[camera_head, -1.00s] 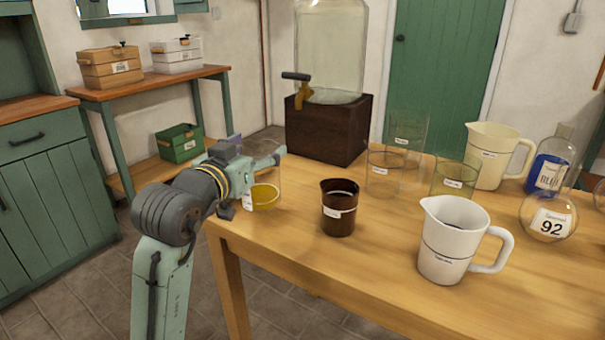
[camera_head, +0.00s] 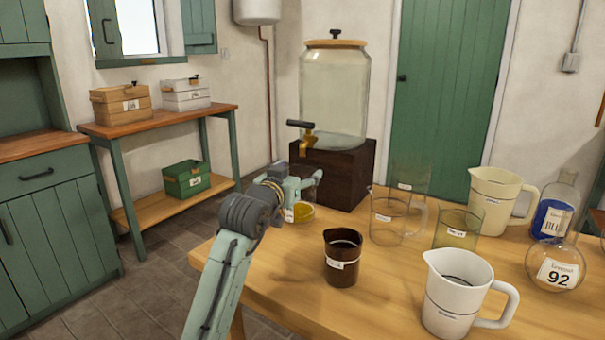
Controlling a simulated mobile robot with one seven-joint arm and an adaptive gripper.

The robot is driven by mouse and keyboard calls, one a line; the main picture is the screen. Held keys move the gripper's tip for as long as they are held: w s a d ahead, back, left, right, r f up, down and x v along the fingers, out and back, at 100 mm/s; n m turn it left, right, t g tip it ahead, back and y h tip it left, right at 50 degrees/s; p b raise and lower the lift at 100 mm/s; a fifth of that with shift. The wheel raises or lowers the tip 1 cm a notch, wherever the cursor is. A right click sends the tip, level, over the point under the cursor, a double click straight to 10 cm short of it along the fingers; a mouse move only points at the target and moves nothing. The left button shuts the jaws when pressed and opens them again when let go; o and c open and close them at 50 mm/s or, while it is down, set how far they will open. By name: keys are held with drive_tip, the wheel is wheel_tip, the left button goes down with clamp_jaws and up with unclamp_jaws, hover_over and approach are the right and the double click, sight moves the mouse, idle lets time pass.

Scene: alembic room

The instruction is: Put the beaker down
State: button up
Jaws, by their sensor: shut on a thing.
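My gripper (camera_head: 303,186) is shut on a clear beaker with yellow liquid (camera_head: 302,212) and a white label. The beaker is near the left back part of the wooden table (camera_head: 390,278), in front of the dispenser's dark wooden base. My gripper and arm hide part of the beaker. It looks upright, but I cannot tell whether its bottom touches the table.
A glass dispenser (camera_head: 335,95) with a brass tap (camera_head: 306,146) stands on the dark base (camera_head: 345,172). A brown beaker (camera_head: 342,258), a clear beaker (camera_head: 392,222), a white jug (camera_head: 457,292), a cream jug (camera_head: 496,200) and flasks stand to the right. Bare wood lies left of the brown beaker.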

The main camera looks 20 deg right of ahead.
sight(304, 169)
drive_tip(key=x, duration=0.3)
drive_tip(key=shift+r+p, duration=0.15)
drive_tip(key=shift+p, duration=0.15)
drive_tip(key=shift+w+d+f, duration=0.1)
drive_tip(key=shift+f, duration=0.8)
drive_tip(key=shift+f, duration=0.1)
drive_tip(key=o, duration=1.8)
